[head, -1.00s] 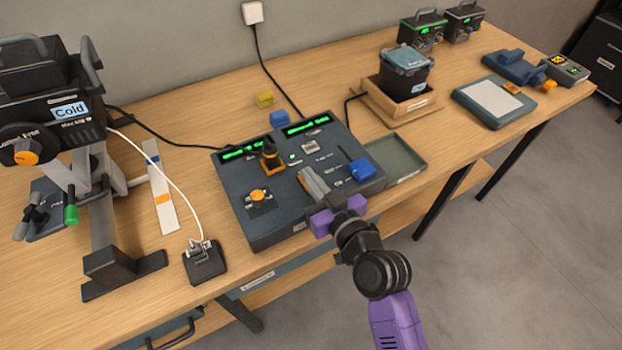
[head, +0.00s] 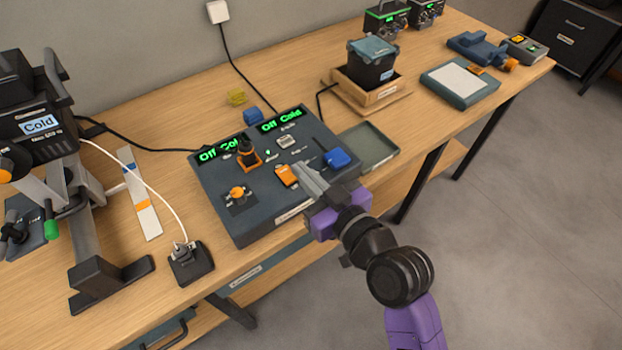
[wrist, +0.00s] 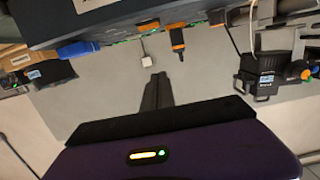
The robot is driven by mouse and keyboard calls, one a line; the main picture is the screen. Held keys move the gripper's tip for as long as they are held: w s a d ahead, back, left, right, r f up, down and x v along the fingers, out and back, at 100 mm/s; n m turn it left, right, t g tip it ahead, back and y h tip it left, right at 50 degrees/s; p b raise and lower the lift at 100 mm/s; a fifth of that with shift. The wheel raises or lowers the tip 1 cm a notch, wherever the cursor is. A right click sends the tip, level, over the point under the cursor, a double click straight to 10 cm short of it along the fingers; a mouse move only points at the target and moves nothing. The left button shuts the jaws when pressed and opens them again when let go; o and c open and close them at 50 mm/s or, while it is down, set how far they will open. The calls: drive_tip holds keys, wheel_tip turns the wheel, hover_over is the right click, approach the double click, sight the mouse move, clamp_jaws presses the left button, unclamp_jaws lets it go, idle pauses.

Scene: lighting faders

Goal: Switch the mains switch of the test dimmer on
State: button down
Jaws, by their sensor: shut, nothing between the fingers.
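An orange round knob (head: 238,193), a black lever on an orange base (head: 247,155) and a blue slider knob (head: 337,158) are also on top. Labels are too small to tell which is the mains switch. My gripper (head: 301,168) is shut and empty, its tips just right of the orange switch; contact cannot be told. In the wrist view my gripper (wrist: 158,78) shows below the console (wrist: 110,22).
A green tray (head: 378,156) lies right of the console. A black box in a wooden holder (head: 372,102) stands behind it. At left are a stand with a "Cold" lamp (head: 40,125), a white cable and a plug block (head: 190,263).

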drive_tip(key=shift+r+v, duration=0.15)
drive_tip(key=shift+v, duration=0.45)
drive_tip(key=shift+r+v, duration=0.15)
drive_tip(key=shift+v, duration=0.45)
drive_tip(key=s+d+m+t+h, duration=0.5)
drive_tip(key=s+d, duration=0.3)
drive_tip(key=d, duration=0.4)
drive_tip(key=s+d+f+m+g+h, duration=0.1)
drive_tip(key=s+d+g+h, duration=0.1)
drive_tip(key=s, duration=1)
drive_tip(key=s+d+f+g+h, duration=0.1)
drive_tip(key=s+d, duration=0.4)
drive_tip(key=s, duration=0.7)
drive_tip(key=shift+s+f+m+g+h, duration=0.15)
drive_tip(key=shift+f+m+g+h, duration=0.25)
drive_tip(key=shift+f+h, duration=0.25)
